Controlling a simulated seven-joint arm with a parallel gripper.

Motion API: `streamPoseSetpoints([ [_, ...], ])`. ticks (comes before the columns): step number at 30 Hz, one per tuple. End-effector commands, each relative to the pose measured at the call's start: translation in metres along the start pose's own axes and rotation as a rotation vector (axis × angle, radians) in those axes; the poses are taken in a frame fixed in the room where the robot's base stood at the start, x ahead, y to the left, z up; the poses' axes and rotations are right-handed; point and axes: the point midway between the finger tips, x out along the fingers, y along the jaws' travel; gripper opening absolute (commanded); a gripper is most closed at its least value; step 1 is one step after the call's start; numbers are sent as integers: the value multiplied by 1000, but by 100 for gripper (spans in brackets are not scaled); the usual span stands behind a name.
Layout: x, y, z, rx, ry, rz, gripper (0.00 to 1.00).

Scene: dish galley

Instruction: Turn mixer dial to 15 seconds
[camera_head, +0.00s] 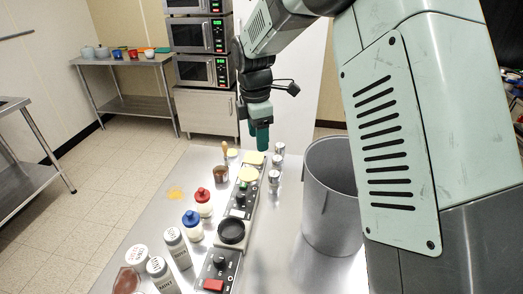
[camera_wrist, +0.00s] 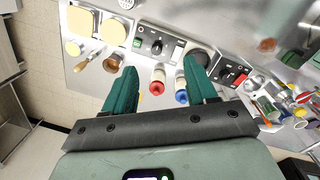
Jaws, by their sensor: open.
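Two dark control panels lie on the steel counter, and I cannot tell from the pictures which belongs to the mixer. The farther panel (camera_head: 236,213) carries a dark dial (camera_head: 241,195) and a green part; it also shows in the wrist view (camera_wrist: 170,49), with its dial (camera_wrist: 156,47). The nearer panel (camera_head: 228,277) has a dark knob (camera_head: 220,262) and a red switch (camera_head: 213,285). Dial markings are too small to read. My gripper (camera_head: 261,148) hangs above the counter beyond the panels, fingers down. In the wrist view, its teal fingers (camera_wrist: 161,64) are apart and empty.
A red-capped bottle (camera_head: 202,203) and a blue-capped bottle (camera_head: 192,225) stand left of the panels. White canisters (camera_head: 174,248) stand at the front. A tall grey bin (camera_head: 330,200) stands at right. Small metal shakers (camera_head: 274,177) and a round black dish (camera_head: 231,232) are close to the panels.

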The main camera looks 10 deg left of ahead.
Motion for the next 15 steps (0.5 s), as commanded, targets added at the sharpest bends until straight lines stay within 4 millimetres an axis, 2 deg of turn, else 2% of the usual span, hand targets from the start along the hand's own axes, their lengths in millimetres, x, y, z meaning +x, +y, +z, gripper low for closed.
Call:
streamPoseSetpoints([
  [1,28,11,-14,-96,13,-26,57],
  [6,89,30,-44,-347,47,-70,57],
  [9,109,34,-55,-429,61,-82,57],
  [15,128,35,-60,-472,67,-88,57],
])
